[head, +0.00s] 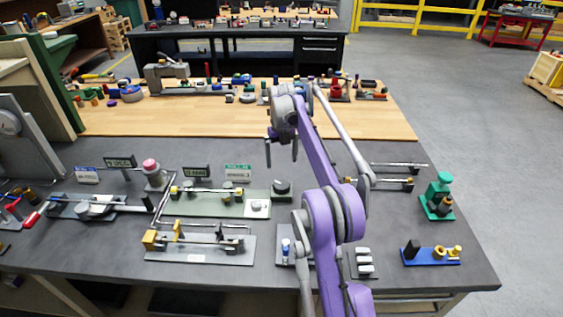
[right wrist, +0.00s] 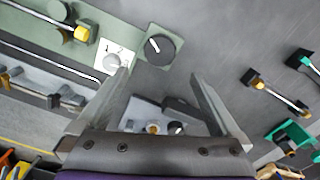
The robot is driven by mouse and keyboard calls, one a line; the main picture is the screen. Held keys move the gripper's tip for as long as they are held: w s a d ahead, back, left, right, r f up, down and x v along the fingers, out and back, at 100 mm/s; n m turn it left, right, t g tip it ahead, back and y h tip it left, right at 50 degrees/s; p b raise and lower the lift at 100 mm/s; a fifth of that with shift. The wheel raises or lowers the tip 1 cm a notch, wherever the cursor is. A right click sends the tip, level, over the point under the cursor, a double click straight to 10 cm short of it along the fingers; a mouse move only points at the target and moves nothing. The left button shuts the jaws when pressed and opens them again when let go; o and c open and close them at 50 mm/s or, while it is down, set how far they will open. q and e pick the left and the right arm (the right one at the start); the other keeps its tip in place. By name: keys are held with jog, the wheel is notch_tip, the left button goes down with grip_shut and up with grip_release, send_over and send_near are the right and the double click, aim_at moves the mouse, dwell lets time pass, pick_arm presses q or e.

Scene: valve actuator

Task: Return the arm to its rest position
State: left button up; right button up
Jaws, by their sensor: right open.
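My right gripper (head: 282,146) hangs over the dark workbench in the head view, at the end of my purple and grey arm. In the right wrist view its two fingers (right wrist: 160,100) are spread apart with nothing between them. Below it are a black knob (right wrist: 158,46) on a green plate and a white dial (right wrist: 114,60) beside it. The same black knob (head: 281,188) shows in the head view just below the gripper, apart from it. My left gripper is not in view.
A green valve piece (head: 439,190) and a blue-based fixture (head: 431,256) stand at the right of the bench. Rod fixtures (head: 200,248) lie at the front left. A wooden board (head: 200,120) with clear space lies behind. The grey floor at right is open.

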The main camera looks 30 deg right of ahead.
dwell(0.4)
jog(key=s+a+r+n+t, duration=0.2)
jog(key=s+a+r+n, duration=0.1)
jog(key=s+a+n, duration=0.55)
jog(key=s+a+r+n+t, duration=0.1)
jog(key=s+a+r+n, duration=0.4)
jog(key=n, duration=0.6)
jog(key=s+a+f+n+t, duration=0.1)
jog(key=s+a+f+n, duration=0.1)
jog(key=s+f+n, duration=0.2)
jog(key=s+a+f+n+t, duration=0.1)
jog(key=s+a+f+n, duration=0.2)
jog(key=s+n, duration=0.5)
jog(key=s+a+f+n+t, duration=0.1)
jog(key=s+a+f+n, duration=0.1)
jog(key=s+f+n, duration=0.3)
jog(key=s+n, duration=0.1)
jog(key=s, duration=0.3)
jog(key=shift+a, duration=0.25)
jog(key=shift+n, duration=0.25)
